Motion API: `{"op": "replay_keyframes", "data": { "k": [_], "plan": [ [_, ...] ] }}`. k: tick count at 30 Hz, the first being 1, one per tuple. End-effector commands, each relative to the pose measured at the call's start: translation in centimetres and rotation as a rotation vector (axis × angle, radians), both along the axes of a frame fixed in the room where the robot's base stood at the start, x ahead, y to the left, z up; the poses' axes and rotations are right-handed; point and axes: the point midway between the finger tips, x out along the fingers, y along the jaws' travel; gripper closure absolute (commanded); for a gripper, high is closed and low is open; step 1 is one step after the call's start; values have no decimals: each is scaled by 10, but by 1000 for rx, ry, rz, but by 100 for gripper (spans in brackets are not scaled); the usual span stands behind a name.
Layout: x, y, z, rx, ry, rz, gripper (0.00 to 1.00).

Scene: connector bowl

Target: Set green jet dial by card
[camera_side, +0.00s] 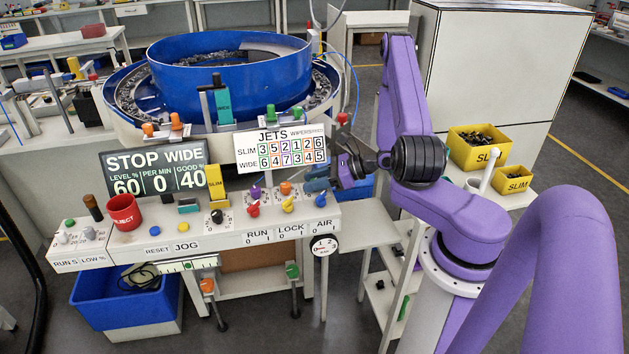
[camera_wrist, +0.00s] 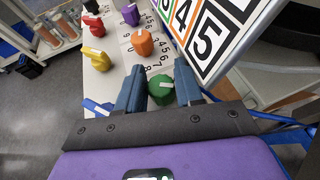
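The green jet dial (camera_wrist: 161,90) shows in the wrist view between the two blue fingers of my gripper (camera_wrist: 159,82), with a pale mark on its top. The fingers are apart, one on each side of it; I cannot tell whether they touch it. In the side view my gripper (camera_side: 316,181) is at the right end of the dial panel and hides the green dial. The JETS card (camera_side: 281,149) stands behind the panel, with SLIM and WIDE rows of coloured numbers. The dark sign (camera_side: 154,171) reads STOP WIDE, 60, 0, 40.
A blue dial or lever (camera_wrist: 96,107) is close to the left finger. The card's edge is close on the right. The blue bowl (camera_side: 230,75) is behind.

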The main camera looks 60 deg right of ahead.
Motion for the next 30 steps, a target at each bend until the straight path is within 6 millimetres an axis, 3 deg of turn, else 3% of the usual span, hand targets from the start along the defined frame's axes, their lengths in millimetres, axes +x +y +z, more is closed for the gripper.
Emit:
{"op": "replay_keyframes", "data": {
  "k": [1, 3, 8, 19, 30],
  "plan": [
    [0, 0, 0, 0, 0, 0, 82],
    [0, 0, 0, 0, 0, 0, 97],
    [0, 0, 0, 2, 0, -15, 97],
    [0, 0, 0, 3, -1, -235, 97],
    [0, 0, 0, 0, 0, -262, 97]
  ]
}}
